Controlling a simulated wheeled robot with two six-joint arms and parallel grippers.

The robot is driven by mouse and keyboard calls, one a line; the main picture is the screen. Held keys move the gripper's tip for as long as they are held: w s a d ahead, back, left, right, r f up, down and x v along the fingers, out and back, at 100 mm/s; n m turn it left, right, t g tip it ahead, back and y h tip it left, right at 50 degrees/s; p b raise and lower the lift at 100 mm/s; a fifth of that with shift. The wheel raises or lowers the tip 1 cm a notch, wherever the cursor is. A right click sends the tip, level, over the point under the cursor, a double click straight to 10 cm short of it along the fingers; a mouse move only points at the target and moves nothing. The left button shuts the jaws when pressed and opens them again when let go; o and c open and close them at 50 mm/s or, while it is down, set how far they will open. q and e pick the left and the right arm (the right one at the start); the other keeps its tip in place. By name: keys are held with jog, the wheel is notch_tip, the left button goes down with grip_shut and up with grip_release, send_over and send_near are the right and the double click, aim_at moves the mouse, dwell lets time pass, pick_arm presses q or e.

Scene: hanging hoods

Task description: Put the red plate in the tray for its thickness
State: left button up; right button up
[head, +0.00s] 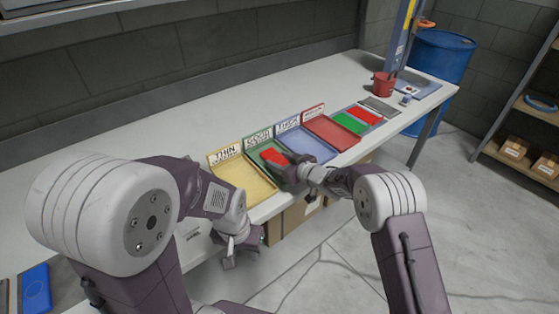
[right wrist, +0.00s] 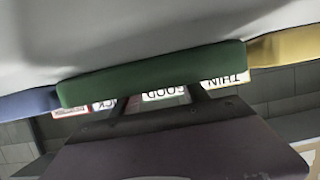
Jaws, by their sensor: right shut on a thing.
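The red plate (head: 272,157) is in the head view, over or in the green tray (head: 252,146) labelled GOOD. I cannot tell whether it touches the tray floor. My right gripper (head: 287,168) is shut on the red plate's near right side and hides part of it. The yellow tray (head: 250,184) labelled THIN is to its left, and the blue tray (head: 310,147) labelled THICK to its right. In the right wrist view the green tray's wall (right wrist: 150,75) crosses the middle; no plate is visible there. My left gripper (head: 228,260) hangs in front of the bench, its jaw opening unclear.
A red tray (head: 330,131) stands right of the blue one. Farther along the bench (head: 190,117) are a green plate (head: 349,122), another red piece (head: 365,115) and a red cup (head: 383,84). Cardboard boxes (head: 290,220) are under the bench. The bench behind the trays is clear.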

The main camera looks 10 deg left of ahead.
jog(key=o, duration=1.6)
jog(key=v, duration=0.9)
